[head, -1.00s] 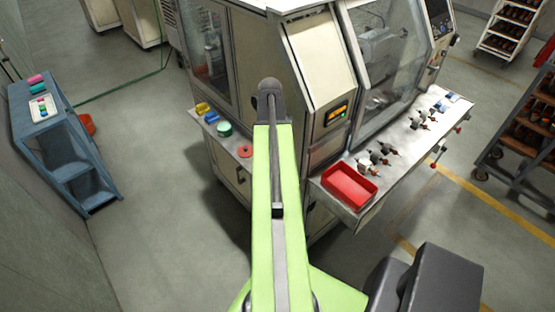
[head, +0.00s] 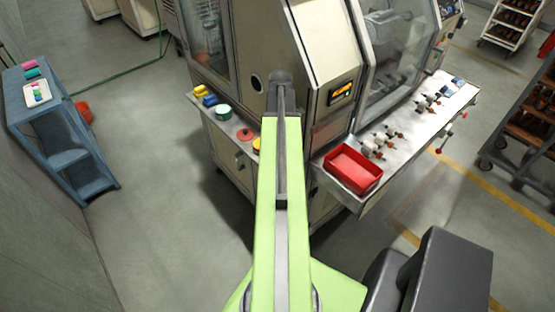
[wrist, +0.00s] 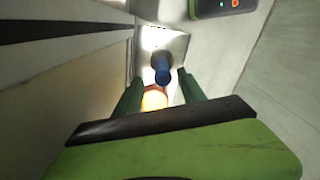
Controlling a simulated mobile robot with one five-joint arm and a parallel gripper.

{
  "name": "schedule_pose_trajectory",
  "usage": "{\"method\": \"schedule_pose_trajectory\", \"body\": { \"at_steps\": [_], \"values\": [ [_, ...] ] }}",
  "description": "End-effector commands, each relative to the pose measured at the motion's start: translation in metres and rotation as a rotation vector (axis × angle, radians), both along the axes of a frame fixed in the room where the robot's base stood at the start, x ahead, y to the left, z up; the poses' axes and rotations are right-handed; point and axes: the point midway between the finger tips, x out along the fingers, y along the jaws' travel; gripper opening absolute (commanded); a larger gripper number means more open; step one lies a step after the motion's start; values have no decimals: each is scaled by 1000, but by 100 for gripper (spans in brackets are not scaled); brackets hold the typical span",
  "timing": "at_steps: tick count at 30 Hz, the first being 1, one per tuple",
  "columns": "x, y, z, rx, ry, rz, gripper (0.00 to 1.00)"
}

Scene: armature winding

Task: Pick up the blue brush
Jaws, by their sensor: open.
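In the wrist view, a blue, round-ended upright thing (wrist: 161,70) shows just beyond my gripper (wrist: 160,84), in line with the gap between its green fingers. It looks like the blue brush, but its bristles cannot be made out. The fingers are apart and nothing is held between them. In the head view my green arm reaches toward the machine and hides my gripper. A small blue thing (head: 209,101) lies on the machine's left ledge (head: 233,125); I cannot tell whether it is the same one.
A bright yellow-orange thing (wrist: 153,98) sits between the fingers' lines in the wrist view. The ledge also holds a green roll (head: 223,112) and a red disc (head: 245,134). The machine (head: 300,45) stands close ahead. A red bin (head: 352,168) is on the right shelf.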

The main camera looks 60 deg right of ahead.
Motion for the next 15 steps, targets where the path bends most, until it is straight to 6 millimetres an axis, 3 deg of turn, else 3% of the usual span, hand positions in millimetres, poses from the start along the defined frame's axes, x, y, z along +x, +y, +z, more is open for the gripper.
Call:
{"method": "schedule_pose_trajectory", "body": {
  "at_steps": [9, 15],
  "values": [
    [-3, 5, -51, 0, 0, -1, 48],
    [-3, 4, -50, 0, 0, -1, 48]
  ]
}}
